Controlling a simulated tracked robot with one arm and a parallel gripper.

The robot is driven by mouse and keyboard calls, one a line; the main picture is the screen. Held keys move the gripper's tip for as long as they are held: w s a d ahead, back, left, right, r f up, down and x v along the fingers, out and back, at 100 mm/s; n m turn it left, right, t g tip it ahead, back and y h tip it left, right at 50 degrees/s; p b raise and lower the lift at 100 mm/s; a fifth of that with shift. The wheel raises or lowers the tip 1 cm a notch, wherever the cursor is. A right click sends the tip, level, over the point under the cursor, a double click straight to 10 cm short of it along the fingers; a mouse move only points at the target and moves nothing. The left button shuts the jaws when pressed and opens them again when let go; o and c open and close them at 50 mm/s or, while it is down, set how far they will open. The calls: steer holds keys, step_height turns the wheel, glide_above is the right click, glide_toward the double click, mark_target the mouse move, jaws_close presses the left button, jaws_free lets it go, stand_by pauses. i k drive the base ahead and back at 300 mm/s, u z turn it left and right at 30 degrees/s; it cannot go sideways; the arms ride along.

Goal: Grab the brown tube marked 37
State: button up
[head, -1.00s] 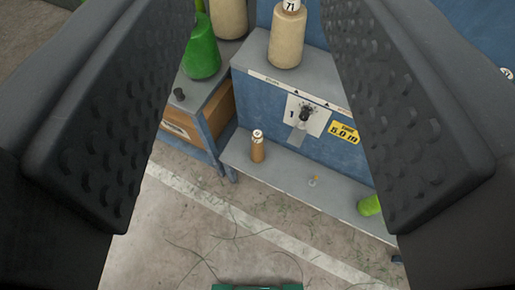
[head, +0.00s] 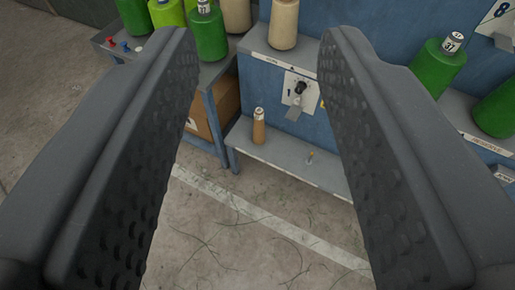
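A small brown tube (head: 259,127) with a pale top stands upright on the low grey ledge (head: 290,162) in front of the blue machine. Its marking is too small to read. My gripper (head: 260,45) is open and empty. Its two dark, studded fingers frame the view left and right, and the tube shows in the gap between them, apart from both. No other brown tube shows clearly.
Green cones stand at the upper left (head: 207,35) and at the right (head: 437,66); the right one's label looks like 37. A cream cone (head: 284,25) stands on the machine's upper shelf. A cardboard box (head: 215,110) sits under the left table. The floor in front is mostly clear.

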mark_target(259, 134)
steer(key=z, duration=0.3)
steer(key=k, duration=0.2)
steer(key=u, duration=0.65)
steer(key=i, duration=1.85)
steer(key=z, duration=0.7)
